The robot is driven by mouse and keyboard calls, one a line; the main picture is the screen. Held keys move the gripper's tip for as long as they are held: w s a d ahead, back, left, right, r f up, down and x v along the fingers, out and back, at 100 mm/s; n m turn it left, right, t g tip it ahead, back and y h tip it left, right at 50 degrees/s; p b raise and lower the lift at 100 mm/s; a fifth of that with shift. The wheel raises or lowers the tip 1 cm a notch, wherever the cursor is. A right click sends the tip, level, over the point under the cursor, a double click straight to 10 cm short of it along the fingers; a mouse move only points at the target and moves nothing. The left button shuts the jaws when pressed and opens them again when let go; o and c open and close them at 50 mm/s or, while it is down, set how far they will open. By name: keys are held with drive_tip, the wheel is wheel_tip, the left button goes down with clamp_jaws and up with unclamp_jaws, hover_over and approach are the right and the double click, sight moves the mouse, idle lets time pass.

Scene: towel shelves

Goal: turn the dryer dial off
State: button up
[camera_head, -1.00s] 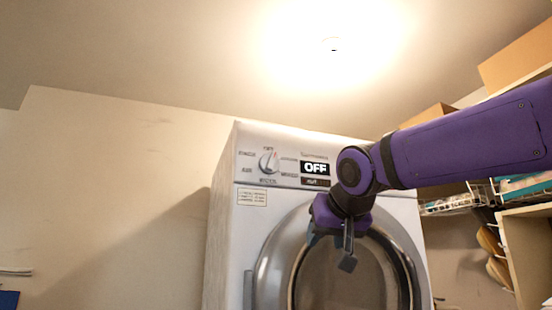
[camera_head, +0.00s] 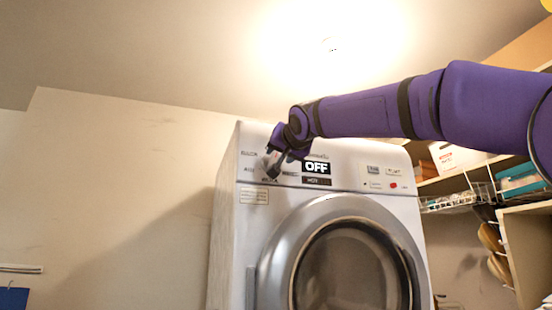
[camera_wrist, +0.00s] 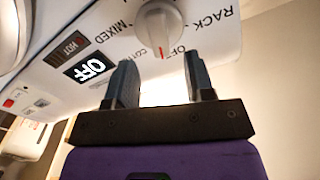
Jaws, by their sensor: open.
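The dryer dial (camera_wrist: 158,25) is a pale round knob with a red mark, at the top of the wrist view. Its red mark points down in the picture, beside the printed OFF label. In the head view my gripper (camera_head: 272,166) covers most of the dial, at the upper left of the dryer's (camera_head: 232,235) panel. In the wrist view my gripper (camera_wrist: 160,82) is open, with its two dark fingers spread and nothing between them. The fingers point toward the dial, one to each side in the picture; contact cannot be told. The display (camera_head: 316,167) reads OFF.
A HOT label (camera_head: 317,181) sits under the display. Small buttons and a red light (camera_head: 393,185) are farther right on the panel. The round door (camera_head: 352,265) is shut. Shelves (camera_head: 525,205) with towels and boxes stand at the right.

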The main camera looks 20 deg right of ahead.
sight(274, 159)
drive_tip(key=shift+w, duration=2.3)
clamp_jaws()
drive_tip(key=shift+a+n, duration=0.1)
drive_tip(key=shift+n, duration=1.8)
unclamp_jaws()
drive_tip(key=shift+s, duration=0.1)
